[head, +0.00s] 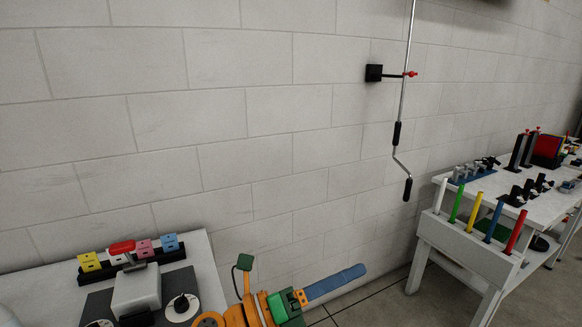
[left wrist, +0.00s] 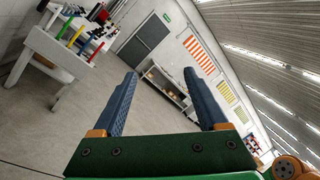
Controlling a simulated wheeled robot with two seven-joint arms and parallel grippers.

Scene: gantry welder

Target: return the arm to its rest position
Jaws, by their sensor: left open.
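My left gripper (head: 338,282) is in the lower middle of the head view, with blue fingers, a green body and orange arm parts. It points to the right, in front of the block wall and between the two tables. In the left wrist view the two blue fingers (left wrist: 159,100) stand apart with nothing between them, so the gripper is open and empty. It touches nothing that I can see. My right gripper is not in either view.
A white table (head: 205,270) at the lower left holds a grey device and coloured blocks. A white workbench (head: 465,235) with coloured rods stands at the right. A crank handle (head: 397,135) hangs on the wall. The floor between the tables looks clear.

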